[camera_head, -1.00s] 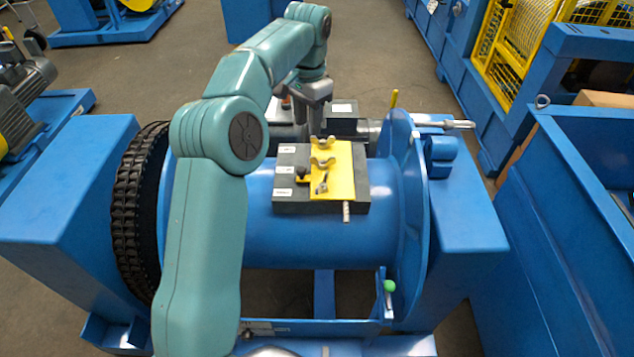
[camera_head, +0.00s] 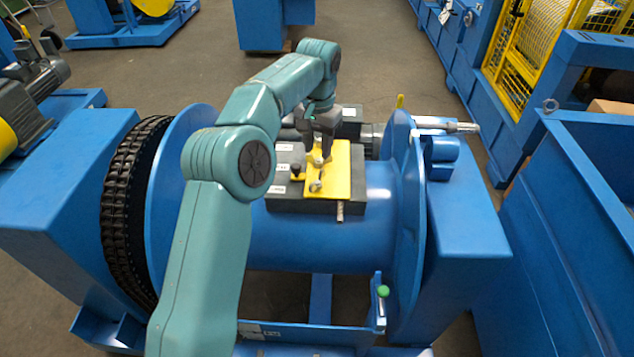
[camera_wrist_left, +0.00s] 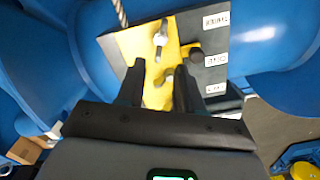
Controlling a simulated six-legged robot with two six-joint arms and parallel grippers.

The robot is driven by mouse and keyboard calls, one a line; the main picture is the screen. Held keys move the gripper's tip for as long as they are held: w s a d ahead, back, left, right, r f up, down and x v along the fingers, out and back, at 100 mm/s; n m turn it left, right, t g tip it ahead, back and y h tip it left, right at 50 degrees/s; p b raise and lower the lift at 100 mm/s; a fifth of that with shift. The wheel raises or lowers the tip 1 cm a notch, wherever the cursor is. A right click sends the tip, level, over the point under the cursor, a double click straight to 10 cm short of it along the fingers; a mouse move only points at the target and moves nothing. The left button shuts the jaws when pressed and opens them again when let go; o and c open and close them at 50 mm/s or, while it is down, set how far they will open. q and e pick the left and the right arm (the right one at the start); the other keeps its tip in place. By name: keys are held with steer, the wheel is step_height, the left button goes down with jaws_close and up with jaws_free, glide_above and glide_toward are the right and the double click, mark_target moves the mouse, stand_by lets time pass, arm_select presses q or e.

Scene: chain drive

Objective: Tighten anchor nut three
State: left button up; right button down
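A yellow plate (camera_head: 335,183) lies on a dark block on top of the blue drum and carries small metal wing nuts. In the head view the near nut (camera_head: 316,186) is clear and another nut (camera_head: 318,160) shows just below the fingers. The far part of the plate is hidden by my left gripper (camera_head: 322,150). In the left wrist view the open left gripper (camera_wrist_left: 160,68) points at the plate, with one nut (camera_wrist_left: 167,79) between and apart from its fingers. The near nut (camera_wrist_left: 161,38) stands beyond the fingertips. My right gripper is out of view.
The dark block (camera_head: 278,204) has white labels along one side. A black knob (camera_head: 296,169) sits on the plate's left tab. A ribbed rod (camera_head: 340,211) sticks out at the front. Drum flanges (camera_head: 403,200) and a black chain (camera_head: 122,210) flank the block.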

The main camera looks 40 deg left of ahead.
mark_target(317, 177)
arm_select(q)
step_height(317, 177, down, 10)
steer(key=shift+a+f+b, duration=0.1)
steer(key=shift+f+b, duration=0.05)
steer(key=shift+b, duration=0.25)
steer(key=shift+f, duration=0.5)
steer(key=shift+r, duration=0.1)
steer(key=shift+c, duration=0.3)
jaws_close()
